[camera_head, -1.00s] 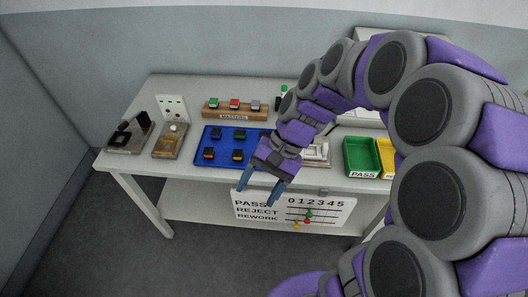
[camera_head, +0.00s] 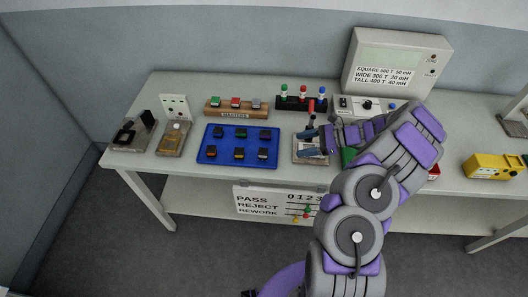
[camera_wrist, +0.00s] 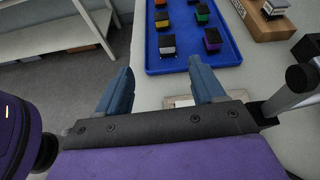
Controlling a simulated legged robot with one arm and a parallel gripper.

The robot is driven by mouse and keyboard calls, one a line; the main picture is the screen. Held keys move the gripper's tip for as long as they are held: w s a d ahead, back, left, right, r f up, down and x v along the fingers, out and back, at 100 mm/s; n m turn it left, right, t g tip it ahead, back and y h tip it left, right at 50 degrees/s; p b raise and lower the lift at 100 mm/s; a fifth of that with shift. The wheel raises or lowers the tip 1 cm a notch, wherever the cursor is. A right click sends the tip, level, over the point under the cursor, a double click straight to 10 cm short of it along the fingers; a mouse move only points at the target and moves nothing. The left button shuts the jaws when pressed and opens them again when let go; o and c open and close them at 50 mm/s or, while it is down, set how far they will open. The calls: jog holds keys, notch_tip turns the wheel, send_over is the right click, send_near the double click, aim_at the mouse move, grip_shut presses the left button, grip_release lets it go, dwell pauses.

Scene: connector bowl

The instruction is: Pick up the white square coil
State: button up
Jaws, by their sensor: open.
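My gripper (camera_head: 303,143) is open and empty, to the right of the blue tray (camera_head: 204,158), over or near a pale fixture. In the wrist view its two blue fingers (camera_wrist: 160,70) are apart and point towards the tray (camera_wrist: 152,66). Several small dark-topped coils sit in two rows on the tray. In the wrist view, the near-left coil (camera_wrist: 167,44) has a whitish-grey side and looks like the white square coil. It stands ahead of the fingers, apart from them. In the head view its colour is too small to tell.
A wooden MASTERS block (camera_head: 233,114) with three coils stands behind the tray. The pale fixture (camera_head: 300,159) with a red-handled lever (camera_head: 311,107) is partly hidden by my gripper. A green bin (camera_head: 348,156) is mostly behind my arm. The table's front edge is clear before the tray.

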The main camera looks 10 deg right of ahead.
jog(key=shift+d+f+m, duration=0.5)
jog(key=shift+d+f, duration=0.2)
jog(key=shift+f, duration=0.15)
jog(key=shift+a+f+t, duration=0.25)
jog(key=shift+t, duration=0.05)
jog(key=b, duration=0.3)
send_near(264, 151)
jog(key=x, duration=0.4)
jog(key=shift+f, duration=0.4)
jog(key=shift+b+x, duration=0.85)
jog(key=shift+x, duration=2.15)
jog(key=shift+r, duration=0.15)
jog(key=shift+c, duration=0.5)
jog(key=c, duration=1)
jog(key=shift+o, duration=0.2)
